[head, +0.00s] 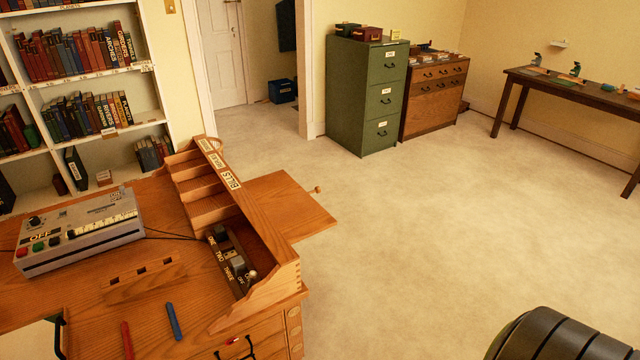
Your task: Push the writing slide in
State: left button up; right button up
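The writing slide (291,207) is a flat wooden board. It sticks out from the right side of the wooden desk (205,290), beyond the pigeonhole rack labelled BILLS (229,178). A small round wooden knob (318,189) is on its outer edge. The slide's inner part is hidden behind the rack. Nothing is seen lying on the slide. Neither of my grippers is in view.
A grey control box (80,232), a red stick (127,340) and a blue stick (174,321) lie on the desk. A dark ribbed object (560,338) fills the lower right corner. A green cabinet (366,100) stands behind. Carpet right of the slide is clear.

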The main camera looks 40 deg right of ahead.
aim_at(297, 215)
jog(key=l+u, duration=0.1)
jog(key=l, duration=0.75)
jog(key=k+l, duration=0.15)
jog(key=l, duration=0.65)
jog(key=l+u, duration=0.15)
jog(key=l, duration=0.7)
jog(key=k+l+u, duration=0.1)
jog(key=l, duration=1.7)
